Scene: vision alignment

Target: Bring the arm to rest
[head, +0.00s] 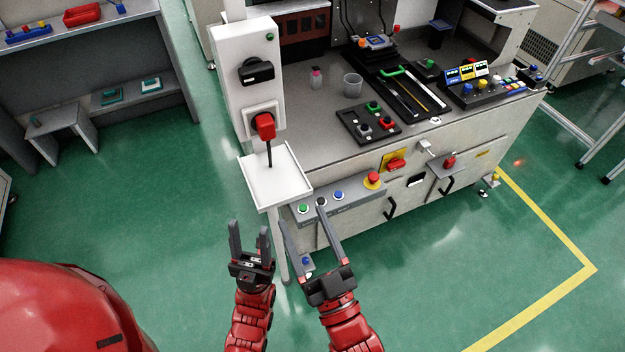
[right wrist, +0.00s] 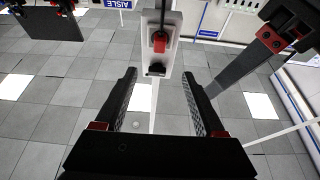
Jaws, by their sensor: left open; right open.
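My left gripper (head: 249,226) is open and empty, with its fingers pointing up the picture in the head view. My right gripper (head: 302,213) is just to its right, open, with its fingers overlapping the front of the control strip (head: 327,204) in the picture. Whether they touch it, I cannot tell. In the right wrist view the right gripper's two fingers (right wrist: 159,75) stand wide apart with nothing held between them. Both red forearms come up from the bottom of the head view.
A white post carries a switch box (head: 246,72), a red plug (head: 264,126) and a white tray (head: 272,181) just beyond the grippers. The workbench (head: 330,152) stands to the right, with a red emergency button (head: 373,179) in front. Green floor (head: 150,215) is clear at left.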

